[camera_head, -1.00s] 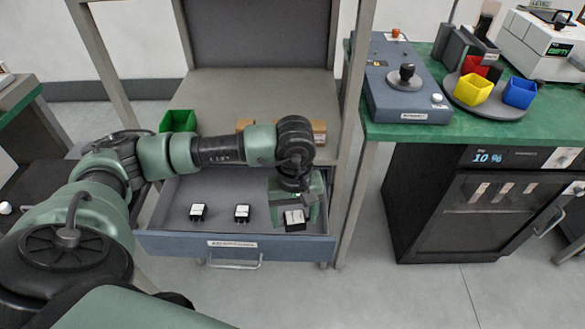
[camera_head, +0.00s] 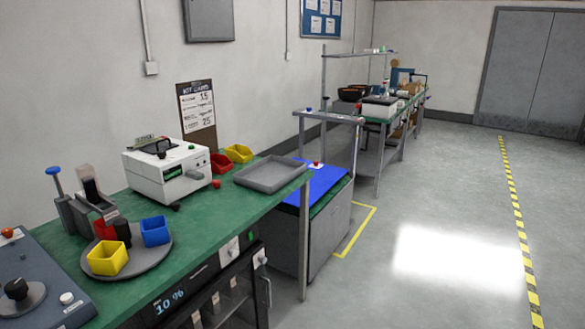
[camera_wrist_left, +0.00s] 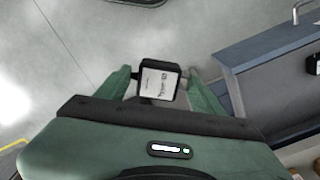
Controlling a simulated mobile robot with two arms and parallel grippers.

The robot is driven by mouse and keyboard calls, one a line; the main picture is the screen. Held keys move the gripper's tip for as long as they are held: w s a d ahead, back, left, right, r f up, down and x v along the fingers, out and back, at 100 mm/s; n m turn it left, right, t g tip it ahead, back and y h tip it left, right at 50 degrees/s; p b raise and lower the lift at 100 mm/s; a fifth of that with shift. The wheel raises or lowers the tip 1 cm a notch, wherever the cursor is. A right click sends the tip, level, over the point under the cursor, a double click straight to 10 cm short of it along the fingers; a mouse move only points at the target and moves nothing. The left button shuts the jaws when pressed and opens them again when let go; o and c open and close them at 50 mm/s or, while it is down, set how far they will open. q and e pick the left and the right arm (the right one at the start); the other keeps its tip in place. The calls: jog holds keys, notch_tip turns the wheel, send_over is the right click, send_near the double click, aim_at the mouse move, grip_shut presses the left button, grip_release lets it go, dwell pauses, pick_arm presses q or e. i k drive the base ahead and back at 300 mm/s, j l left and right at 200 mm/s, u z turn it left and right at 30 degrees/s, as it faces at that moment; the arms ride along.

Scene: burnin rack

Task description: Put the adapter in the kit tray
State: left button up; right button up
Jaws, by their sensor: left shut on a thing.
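In the left wrist view my left gripper (camera_wrist_left: 160,88) is shut on a black adapter (camera_wrist_left: 157,82) with a white printed label. The adapter is held between the two green fingers, above the grey floor. In the head view neither gripper shows. A shallow grey tray (camera_head: 243,177), which looks like the kit tray, lies on the green bench near its right end. Its visible inside looks empty.
On the bench stand a white machine (camera_head: 165,170), red and yellow bins (camera_head: 238,153), and a round turntable (camera_head: 150,262) with coloured cups. Open floor (camera_head: 430,240) lies right.

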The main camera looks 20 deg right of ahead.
aim_at(272, 176)
jog(key=i+l+z, duration=0.2)
jog(key=i+l, duration=0.5)
jog(key=l, duration=0.25)
jog(key=i+l+z, duration=0.15)
jog(key=i+l, duration=0.65)
